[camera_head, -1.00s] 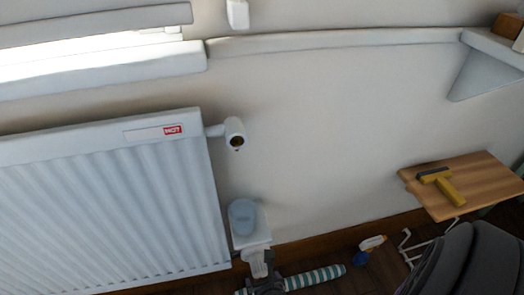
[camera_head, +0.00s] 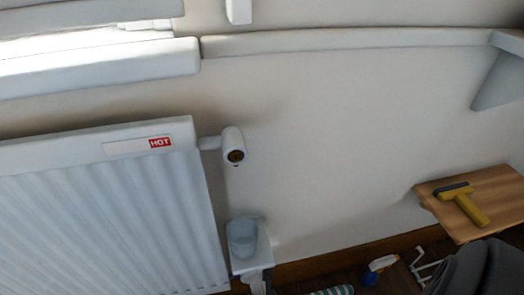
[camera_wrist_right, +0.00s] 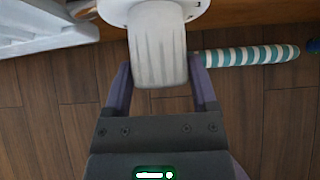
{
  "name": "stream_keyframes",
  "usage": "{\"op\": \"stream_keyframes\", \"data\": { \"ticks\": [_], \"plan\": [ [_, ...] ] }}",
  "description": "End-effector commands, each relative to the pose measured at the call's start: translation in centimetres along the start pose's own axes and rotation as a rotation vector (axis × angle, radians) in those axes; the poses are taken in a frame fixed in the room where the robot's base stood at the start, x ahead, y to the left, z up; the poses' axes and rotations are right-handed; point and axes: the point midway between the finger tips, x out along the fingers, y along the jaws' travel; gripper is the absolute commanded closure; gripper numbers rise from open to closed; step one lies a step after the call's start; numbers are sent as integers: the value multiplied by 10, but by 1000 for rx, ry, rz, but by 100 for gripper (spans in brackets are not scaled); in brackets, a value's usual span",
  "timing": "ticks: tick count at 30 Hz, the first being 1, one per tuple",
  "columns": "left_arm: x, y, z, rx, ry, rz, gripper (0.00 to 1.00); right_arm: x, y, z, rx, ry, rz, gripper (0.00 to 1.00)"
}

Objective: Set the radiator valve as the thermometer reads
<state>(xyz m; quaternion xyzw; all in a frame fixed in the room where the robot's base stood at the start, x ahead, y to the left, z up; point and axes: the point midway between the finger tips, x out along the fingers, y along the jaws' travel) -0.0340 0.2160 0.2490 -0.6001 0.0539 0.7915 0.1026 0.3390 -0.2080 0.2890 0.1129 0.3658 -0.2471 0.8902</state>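A white ribbed knob (camera_wrist_right: 158,45), which looks like the radiator valve head, fills the top middle of the right wrist view. My right gripper (camera_wrist_right: 160,62) is open, with its dark fingers on either side of the knob and narrow gaps showing. The knob's top also shows at the bottom edge of the head view (camera_head: 257,284). The white radiator (camera_head: 95,215) carries a red HOT label (camera_head: 160,143). A white cylinder with a brown end (camera_head: 233,145) sticks out at its upper right. I cannot identify a thermometer or its reading. My left gripper is not in view.
A teal-striped roll (camera_wrist_right: 250,55) lies on the floor close to the right finger. A spray bottle (camera_head: 380,267) and a wooden stand (camera_head: 495,190) with a yellow tool (camera_head: 465,204) are at right.

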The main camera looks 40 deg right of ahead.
Motion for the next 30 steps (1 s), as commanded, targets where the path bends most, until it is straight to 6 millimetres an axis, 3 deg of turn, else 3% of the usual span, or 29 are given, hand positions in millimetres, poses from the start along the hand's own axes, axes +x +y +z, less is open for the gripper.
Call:
{"op": "stream_keyframes", "data": {
  "ticks": [1,9,15,22,23,27,30],
  "plan": [
    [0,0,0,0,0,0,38,0,0,0,0,0,0,38],
    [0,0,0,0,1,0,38,0,0,0,0,0,0,91],
    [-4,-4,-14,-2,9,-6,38,1,-2,-1,85,0,85,92],
    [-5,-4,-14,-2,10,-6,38,0,-1,0,95,0,94,91],
    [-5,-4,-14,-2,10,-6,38,0,-1,0,95,0,94,30],
    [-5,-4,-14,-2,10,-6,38,0,-1,0,94,0,94,1],
    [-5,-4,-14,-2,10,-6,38,0,-1,0,94,0,94,0]
  ]
}}
